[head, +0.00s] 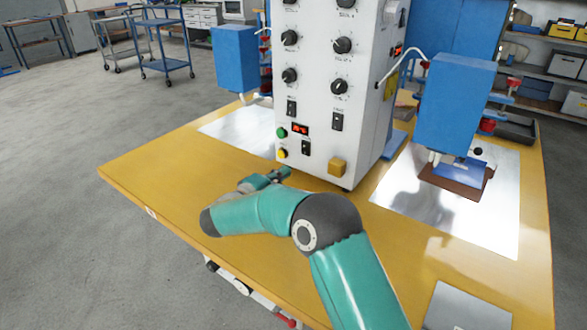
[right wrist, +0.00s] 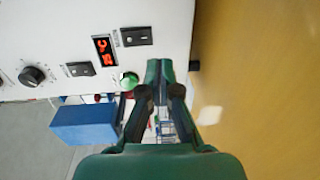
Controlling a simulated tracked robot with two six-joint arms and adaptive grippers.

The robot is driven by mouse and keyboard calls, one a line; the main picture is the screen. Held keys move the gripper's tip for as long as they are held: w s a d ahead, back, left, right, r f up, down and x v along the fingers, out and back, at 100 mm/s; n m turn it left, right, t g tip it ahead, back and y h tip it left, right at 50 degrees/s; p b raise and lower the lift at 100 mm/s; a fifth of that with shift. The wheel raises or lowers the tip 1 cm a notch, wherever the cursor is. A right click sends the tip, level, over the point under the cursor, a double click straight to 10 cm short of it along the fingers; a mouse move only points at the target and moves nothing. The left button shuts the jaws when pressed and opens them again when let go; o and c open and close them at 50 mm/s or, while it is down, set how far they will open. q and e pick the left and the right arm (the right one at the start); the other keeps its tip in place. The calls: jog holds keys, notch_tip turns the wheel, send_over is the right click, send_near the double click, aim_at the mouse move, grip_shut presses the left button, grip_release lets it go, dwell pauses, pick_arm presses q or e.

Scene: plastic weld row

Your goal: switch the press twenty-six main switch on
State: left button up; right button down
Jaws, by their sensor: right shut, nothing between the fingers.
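I cannot tell which control is the main switch; labels are too small to read. My right gripper (head: 283,174) is shut and empty, low in front of the panel, below the yellow button. In the right wrist view its fingertips (right wrist: 159,68) appear just beside the green button (right wrist: 129,80); the yellow button is not visible there. My left gripper is not in view.
Blue press heads (head: 235,58) and (head: 455,100) flank the cabinet, over shiny plates (head: 470,220). The front left of the table (head: 170,180) is clear.

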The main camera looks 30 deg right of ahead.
jog(key=v, duration=0.4)
jog(key=f+v, duration=0.1)
jog(key=v, duration=0.1)
jog(key=shift+s+a+f, duration=0.1)
jog(key=shift+a, duration=0.15)
